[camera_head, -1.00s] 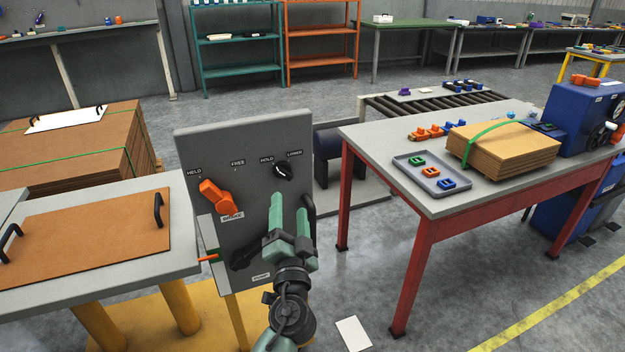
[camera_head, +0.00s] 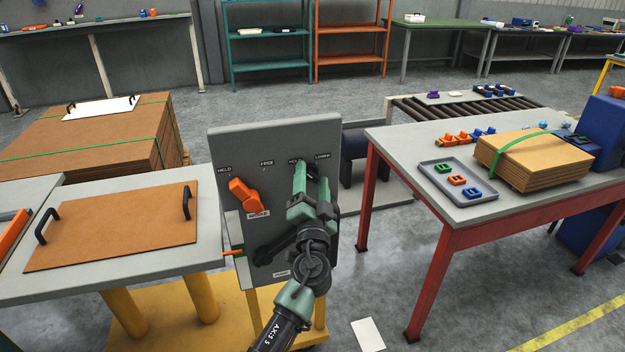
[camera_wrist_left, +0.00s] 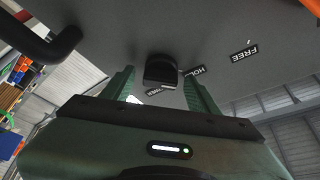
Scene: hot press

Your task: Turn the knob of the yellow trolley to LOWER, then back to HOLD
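The yellow trolley has a grey control panel (camera_head: 335,130) and a yellow frame (camera_head: 205,300). The black knob (camera_wrist_left: 160,70) shows in the left wrist view, between the tips of my left gripper (camera_wrist_left: 160,85). The fingers are apart, and I see no clear contact with the knob. In the head view, my left gripper (camera_head: 311,175) is over the knob's place at the panel's upper right and mostly hides it. The HOLD label is partly covered; the LOWER label (camera_head: 322,156) shows. The knob's exact setting is hard to tell. My right gripper is out of view.
An orange brake lever (camera_head: 245,194) sits left of the knob on the panel. A brown board with black handles (camera_head: 115,230) lies on the trolley's top. A red-legged table (camera_head: 440,230) stands at the right, with floor between.

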